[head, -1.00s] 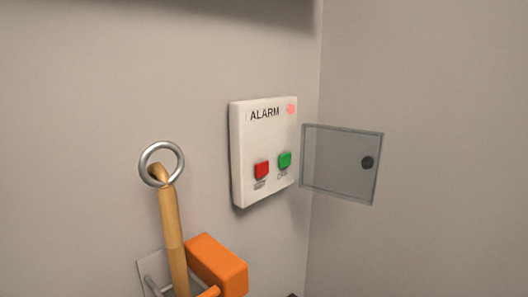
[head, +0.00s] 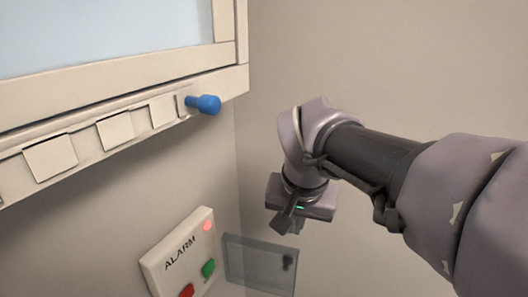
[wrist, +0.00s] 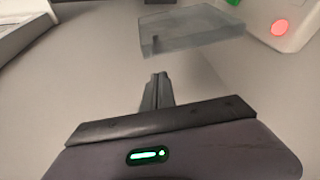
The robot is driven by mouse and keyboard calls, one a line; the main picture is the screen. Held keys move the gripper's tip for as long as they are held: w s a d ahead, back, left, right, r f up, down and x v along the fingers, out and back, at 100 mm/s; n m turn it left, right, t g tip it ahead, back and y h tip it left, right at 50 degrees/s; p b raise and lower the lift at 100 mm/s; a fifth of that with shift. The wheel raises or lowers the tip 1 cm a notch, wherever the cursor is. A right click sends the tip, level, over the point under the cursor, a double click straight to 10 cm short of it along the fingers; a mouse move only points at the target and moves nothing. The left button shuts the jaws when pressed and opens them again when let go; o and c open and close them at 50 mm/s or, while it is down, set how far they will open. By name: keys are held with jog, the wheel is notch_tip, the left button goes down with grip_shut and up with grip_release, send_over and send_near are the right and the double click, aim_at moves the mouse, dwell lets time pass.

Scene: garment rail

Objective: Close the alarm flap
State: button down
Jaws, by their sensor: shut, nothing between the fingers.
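The white alarm panel (head: 165,251) is on the wall at the bottom of the head view, with a lit red lamp, a red button and a green button. Its clear flap (head: 255,262) stands swung open to the right, leaving the buttons uncovered. A dark knob (head: 288,260) is near the flap's free edge. My gripper (head: 290,228) is shut and empty, above the flap's free end in the head view. In the wrist view the closed fingers (wrist: 158,78) point toward the flap (wrist: 195,30), apparently apart from it. The panel (wrist: 290,12) shows at the top right there.
A window-like frame (head: 225,82) with a blue handle (head: 207,104) is at the upper left, above the panel. Several pale plates line the ledge below it. The right wall is bare behind my arm.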

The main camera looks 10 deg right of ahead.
aim_at(262, 261)
jog(key=w, duration=0.4)
notch_tip(262, 261, down, 10)
jog(key=shift+s+g+h, duration=0.3)
jog(key=shift+s+h, duration=0.05)
jog(key=shift+h, duration=0.05)
jog(key=shift+w, duration=0.1)
jog(key=shift+s, duration=0.2)
